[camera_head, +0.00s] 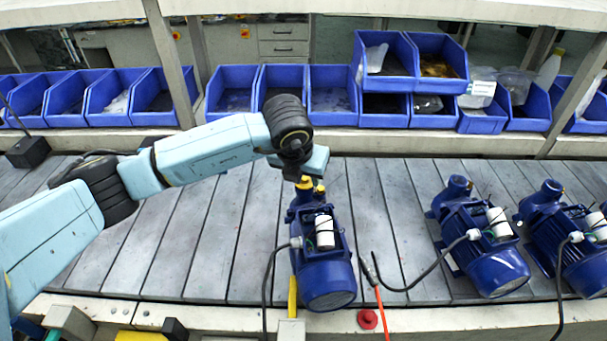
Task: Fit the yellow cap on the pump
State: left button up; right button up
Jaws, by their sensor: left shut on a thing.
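A blue pump (325,272) with a white cylinder on its side stands on the conveyor in the middle. My left arm reaches in from the left, and my left gripper (303,174) points down over the pump's top end. It is shut on a yellow cap (304,183), which is at the top of the pump; I cannot tell whether the cap touches the pump. A second small yellow part shows just right of the cap, on the pump's top. The gripper's fingers are small and partly hidden by the wrist. My right gripper is not in view.
Two more blue pumps (485,246) stand on the conveyor at the right. Blue bins (232,92) line the shelf behind. Black cables and a red-orange lead (380,305) lie near the middle pump. A red button (367,318) sits on the front rail. The conveyor left of the pump is clear.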

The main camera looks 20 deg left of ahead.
pick_arm(q)
jog(key=shift+f, duration=0.25)
jog(key=o, duration=1)
jog(key=shift+r, duration=0.1)
jog(key=p+v, duration=0.3)
jog(key=v, duration=0.3)
jog(key=shift+p, duration=0.3)
jog(key=v, duration=1.3)
jog(key=shift+r+b, duration=0.15)
jog(key=shift+b, duration=0.2)
